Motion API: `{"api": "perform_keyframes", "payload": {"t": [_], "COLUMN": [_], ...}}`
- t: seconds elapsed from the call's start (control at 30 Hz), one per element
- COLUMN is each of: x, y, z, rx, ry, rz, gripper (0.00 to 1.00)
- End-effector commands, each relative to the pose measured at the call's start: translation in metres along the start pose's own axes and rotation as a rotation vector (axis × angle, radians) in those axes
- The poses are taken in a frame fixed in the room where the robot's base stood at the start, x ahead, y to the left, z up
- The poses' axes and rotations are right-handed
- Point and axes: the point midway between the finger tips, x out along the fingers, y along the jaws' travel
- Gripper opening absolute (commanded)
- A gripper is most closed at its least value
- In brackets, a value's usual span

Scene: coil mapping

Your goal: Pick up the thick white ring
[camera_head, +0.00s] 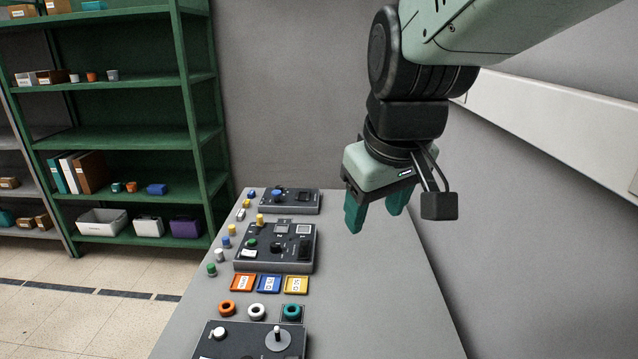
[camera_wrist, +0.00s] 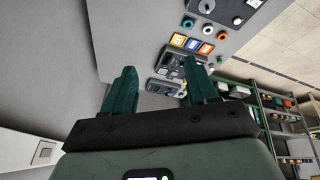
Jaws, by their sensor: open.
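The thick white ring (camera_head: 257,311) lies flat on the grey table, between an orange ring (camera_head: 227,309) on its left and a teal ring (camera_head: 292,312) on its right. In the wrist view the white ring (camera_wrist: 208,29) shows near the top, between the teal and orange rings. My gripper (camera_head: 374,215) is open and empty, with green fingers pointing down. It hangs above the right part of the table, well above and beyond the rings. The wrist view shows the two fingers (camera_wrist: 158,88) apart with nothing between them.
Orange, blue and yellow trays (camera_head: 268,283) lie just behind the rings. A control panel with a joystick (camera_head: 277,338) stands in front, and further panels (camera_head: 303,246) stand behind. Small coloured knobs line the left edge. The table's right side (camera_head: 370,290) is clear.

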Motion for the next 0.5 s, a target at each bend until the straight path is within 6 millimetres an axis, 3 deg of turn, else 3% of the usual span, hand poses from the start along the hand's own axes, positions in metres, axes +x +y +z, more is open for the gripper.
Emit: {"api": "perform_keyframes", "payload": {"t": [0.2,0.37,0.5], "x": [0.086,0.159,0.229], "y": [-0.018,-0.042,-0.071], "z": [-0.068,-0.103,-0.122], "rx": [-0.271,-0.449,-0.584], "ry": [-0.03,-0.023,-0.001], "rz": [-0.107,-0.2,-0.288], "gripper": [0.58,0.58,0.58]}}
